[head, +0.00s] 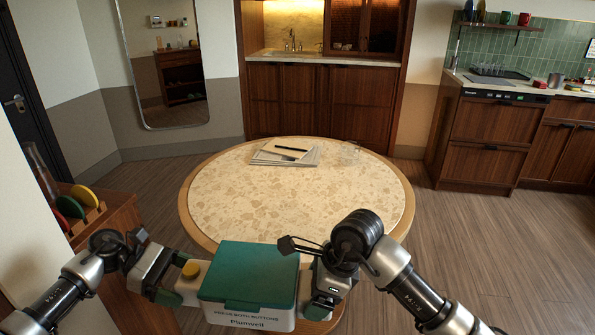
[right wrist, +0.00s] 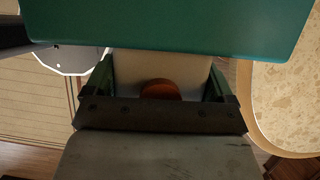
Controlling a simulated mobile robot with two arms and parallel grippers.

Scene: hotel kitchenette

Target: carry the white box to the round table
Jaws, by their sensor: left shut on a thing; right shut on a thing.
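The white box (head: 253,318) has a green lid (head: 250,272), printed lettering on its front and a yellow button (head: 191,269) on its left side. My left gripper (head: 180,283) is shut on the box's left side, and my right gripper (head: 322,292) on its right side. The box is level, at the near edge of the round table (head: 300,205); I cannot tell its height above the top. In the right wrist view, the lid (right wrist: 170,25) hangs over the jaws, and an orange-brown button (right wrist: 160,89) shows between them.
The table's middle and near part are bare. A wooden cabinet (head: 115,225) with coloured plates stands at left. Kitchen counters (head: 490,140) stand at right.

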